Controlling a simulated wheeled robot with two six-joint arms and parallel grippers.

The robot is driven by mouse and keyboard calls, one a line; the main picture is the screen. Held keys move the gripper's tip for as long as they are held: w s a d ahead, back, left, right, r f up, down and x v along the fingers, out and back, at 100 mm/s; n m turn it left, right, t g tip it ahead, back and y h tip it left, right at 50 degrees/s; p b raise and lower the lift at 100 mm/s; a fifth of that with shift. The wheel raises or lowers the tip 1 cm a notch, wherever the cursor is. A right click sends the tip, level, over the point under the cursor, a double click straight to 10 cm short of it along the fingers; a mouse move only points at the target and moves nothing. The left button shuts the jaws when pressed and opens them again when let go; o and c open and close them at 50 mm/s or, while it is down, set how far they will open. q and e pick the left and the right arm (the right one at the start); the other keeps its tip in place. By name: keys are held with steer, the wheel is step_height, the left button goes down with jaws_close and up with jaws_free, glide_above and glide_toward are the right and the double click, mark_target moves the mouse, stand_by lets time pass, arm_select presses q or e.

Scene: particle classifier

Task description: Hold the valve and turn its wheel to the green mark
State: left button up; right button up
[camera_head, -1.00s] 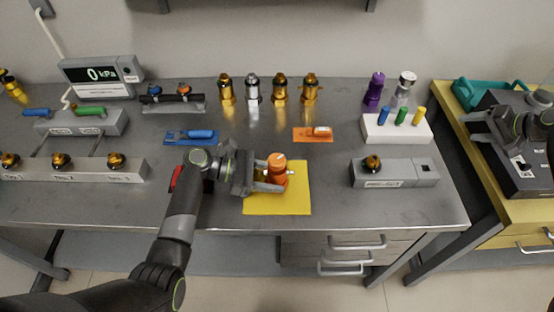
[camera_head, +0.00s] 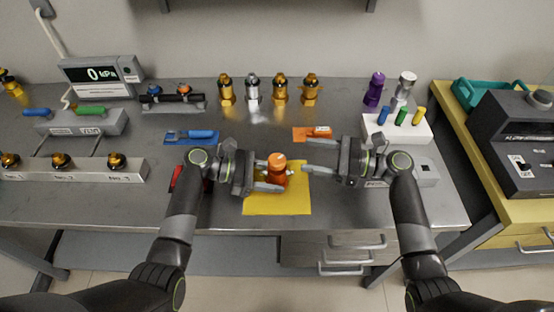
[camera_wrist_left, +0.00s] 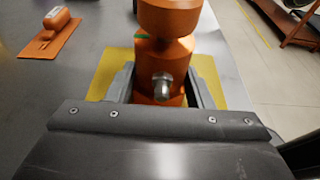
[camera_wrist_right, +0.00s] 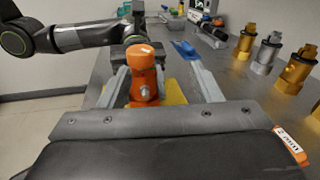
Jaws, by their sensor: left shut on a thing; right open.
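The orange valve (camera_head: 277,176) stands upright on the yellow mat (camera_head: 262,204). Its wheel is the orange top (camera_wrist_left: 167,17), and a small green mark (camera_wrist_left: 142,36) shows just below it in the left wrist view. A metal stub (camera_wrist_left: 161,84) sticks out of the valve body. My left gripper (camera_head: 272,179) is shut on the valve body from the left. My right gripper (camera_head: 305,171) is open, to the right of the valve, with its fingers pointing toward it. In the right wrist view the valve (camera_wrist_right: 143,75) lies between and beyond the open fingers, apparently untouched by them.
An orange tool (camera_head: 318,133) lies behind my right gripper and a blue tool (camera_head: 192,136) behind my left. Several gold and silver fittings (camera_head: 253,89) stand at the back. A grey block (camera_head: 427,173) is partly hidden by my right arm. The table's front edge is near.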

mark_target(277, 159)
steer(key=shift+m+g, duration=0.3)
steer(key=shift+g, duration=0.2)
steer(key=a, duration=0.5)
steer(key=s+a, duration=0.1)
steer(key=a, duration=0.1)
steer(key=shift+s+a+f, duration=0.1)
steer(key=shift+a+f, duration=0.3)
steer(key=shift+a, duration=0.7)
steer(key=c, duration=1)
steer(key=shift+o, duration=0.2)
